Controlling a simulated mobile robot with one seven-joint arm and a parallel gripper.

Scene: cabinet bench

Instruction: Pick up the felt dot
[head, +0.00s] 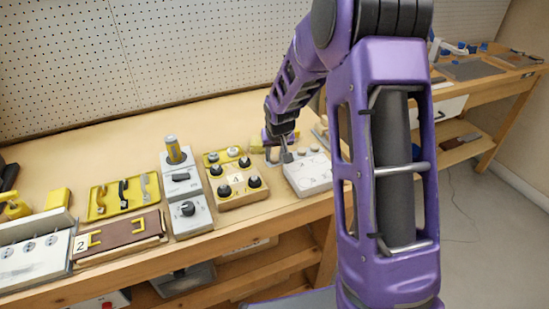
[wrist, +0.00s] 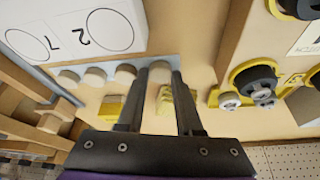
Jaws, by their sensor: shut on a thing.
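A small beige felt dot (wrist: 160,74) shows between the fingertips of my gripper (wrist: 160,72) in the wrist view. My gripper is shut on it, with the two dark fingers apart by about the dot's width. I cannot tell whether the dot is clear of the surface below. Several similar pale dots (wrist: 95,77) lie in a row to the left, beside a white board with printed circles (wrist: 75,30). In the head view my gripper (head: 286,152) is low at the back left edge of the white board (head: 312,175); the held dot is too small to make out there.
A yellow-topped board with black knobs (head: 236,180) stands just left of my gripper. Farther left are a grey switch box (head: 186,213) and a yellow tray (head: 105,207). A yellow object (wrist: 183,108) lies near my right finger. The bench behind the boards is mostly clear, up to a pegboard wall (head: 130,55).

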